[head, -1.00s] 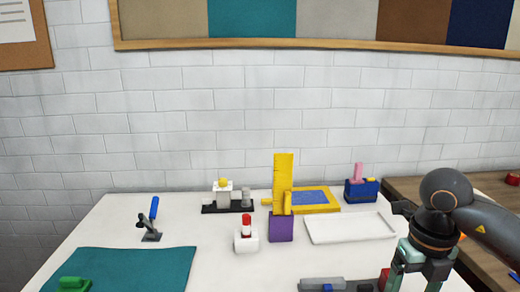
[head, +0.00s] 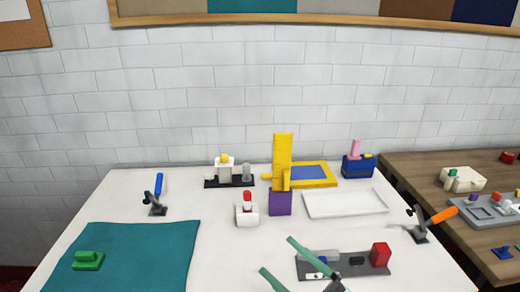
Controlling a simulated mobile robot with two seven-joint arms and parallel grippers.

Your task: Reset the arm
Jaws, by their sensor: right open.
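My right gripper (head: 277,254) reaches in from the bottom edge in the head view. Its two pale green fingers are spread apart with nothing between them, over the front of the white table (head: 150,195). One finger overlaps a grey plate (head: 305,266) that carries a red block (head: 380,254). The rest of my right arm is mostly out of the picture. My left gripper is not in view.
A teal mat (head: 150,255) with a green block (head: 88,260) lies at left. Clamps with a blue handle (head: 158,184) and an orange handle (head: 444,215) stand at the sides. A yellow upright on a purple block (head: 280,204) and a white tray (head: 345,203) are farther back.

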